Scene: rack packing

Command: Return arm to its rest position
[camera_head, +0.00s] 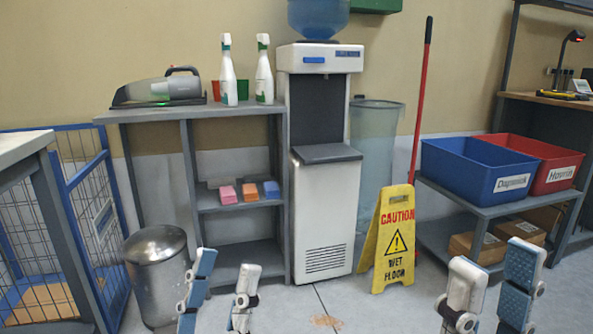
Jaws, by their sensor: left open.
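My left gripper (226,268) is at the bottom of the head view, left of centre. Its two blue-and-white fingers are spread with nothing between them, in front of the grey shelf. My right gripper (496,260) is at the bottom right, fingers pointing up and apart, empty. It is in front of the low grey rack (450,192). Both arms behind the grippers are out of the frame below. Neither gripper appears to touch anything.
A metal bin (158,265) stands left of the shelf (235,228). A water dispenser (323,210) and a yellow wet-floor sign (393,240) stand in the middle. Blue crate (480,180) and red crate (550,160) sit on the rack.

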